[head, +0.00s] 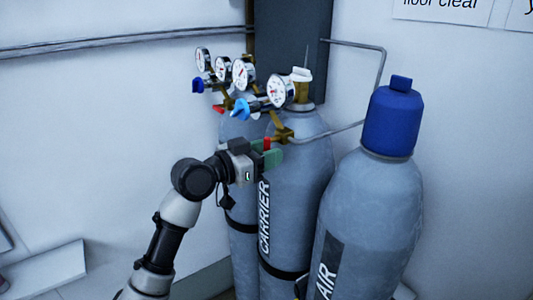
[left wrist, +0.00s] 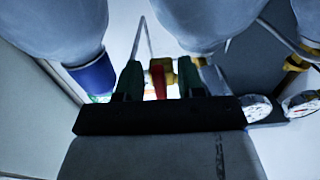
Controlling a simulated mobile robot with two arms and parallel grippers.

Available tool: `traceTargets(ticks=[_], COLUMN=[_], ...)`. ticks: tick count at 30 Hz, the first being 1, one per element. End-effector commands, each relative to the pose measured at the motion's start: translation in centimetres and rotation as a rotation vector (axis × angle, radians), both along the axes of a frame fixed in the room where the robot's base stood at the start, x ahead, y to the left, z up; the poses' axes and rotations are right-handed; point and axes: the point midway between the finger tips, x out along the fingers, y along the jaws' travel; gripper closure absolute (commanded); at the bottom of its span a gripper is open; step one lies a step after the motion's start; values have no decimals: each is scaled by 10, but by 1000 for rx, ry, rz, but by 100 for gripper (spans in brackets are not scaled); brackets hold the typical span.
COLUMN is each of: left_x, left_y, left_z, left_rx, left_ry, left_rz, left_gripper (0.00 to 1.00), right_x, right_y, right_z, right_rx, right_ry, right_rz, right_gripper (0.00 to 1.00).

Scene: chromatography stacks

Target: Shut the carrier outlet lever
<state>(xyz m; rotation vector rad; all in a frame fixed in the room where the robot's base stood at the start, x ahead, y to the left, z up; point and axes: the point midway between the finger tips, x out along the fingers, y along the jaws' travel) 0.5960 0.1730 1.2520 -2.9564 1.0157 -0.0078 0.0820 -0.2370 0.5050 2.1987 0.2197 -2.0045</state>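The carrier cylinder (head: 300,165) is the grey one marked CARRIER, standing in the middle of the head view. Its brass outlet valve (head: 284,134) has a small red lever (head: 267,143). My left gripper (head: 266,152) is at this lever, in front of the cylinder's shoulder. In the left wrist view the green fingers of the left gripper (left wrist: 159,72) are apart, with the red lever (left wrist: 158,82) between them and the brass valve (left wrist: 170,68) just behind. I cannot tell whether a finger touches the lever. My right gripper is not in view.
A cylinder marked AIR with a blue cap (head: 390,120) stands close on the right. Another cylinder (head: 240,130) stands behind left, with a second red lever (head: 218,108). Gauges (head: 280,90) and blue knobs (head: 240,108) sit above my gripper. Thin pipes run along the wall.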

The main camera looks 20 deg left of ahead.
Motion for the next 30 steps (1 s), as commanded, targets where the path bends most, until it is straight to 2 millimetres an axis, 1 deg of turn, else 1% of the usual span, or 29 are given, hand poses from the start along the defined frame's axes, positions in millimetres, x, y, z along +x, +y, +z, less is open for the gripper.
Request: traceTargets(ticks=[4,7,18,21,24,30], left_x=[-2,-10,-67,-77,-83,-85], left_y=[2,9,52,61,65,67], left_z=[-1,-3,-4,-3,-2,0], left_rx=[0,2,4,4,1,0], left_ry=[0,-1,-1,0,1,1], left_rz=[1,1,2,3,0,0], left_gripper=[62,62,62,62,62,62], right_x=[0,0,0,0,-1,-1], right_y=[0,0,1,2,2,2], right_z=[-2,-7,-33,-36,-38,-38], right_rx=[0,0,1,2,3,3], right_ry=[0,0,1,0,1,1], right_rz=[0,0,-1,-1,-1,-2], right_gripper=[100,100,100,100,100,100])
